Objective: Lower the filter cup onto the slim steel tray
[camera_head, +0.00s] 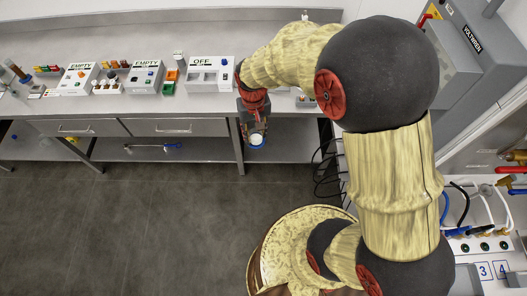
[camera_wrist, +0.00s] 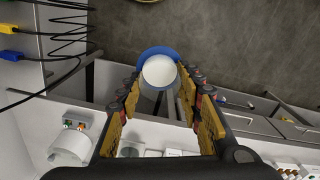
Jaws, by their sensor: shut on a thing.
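The filter cup (camera_wrist: 159,71) shows in the wrist view as a white round face with a blue rim, between the fingertips of my gripper (camera_wrist: 158,84). The fingers are shut on its sides. In the head view the cup (camera_head: 257,140) hangs below my gripper (camera_head: 254,125), in front of the steel bench's front edge, with its white and blue end low. I cannot make out a slim steel tray in either view; my arm hides part of the bench on the right.
The steel bench (camera_head: 110,106) carries several white boxes, two labelled EMPTY (camera_head: 148,76) and one OFF (camera_head: 211,74). A blue-ended tool (camera_head: 160,147) lies on the lower shelf. A grey cabinet (camera_head: 475,35) and cables crowd the right. The floor (camera_head: 150,220) in front is clear.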

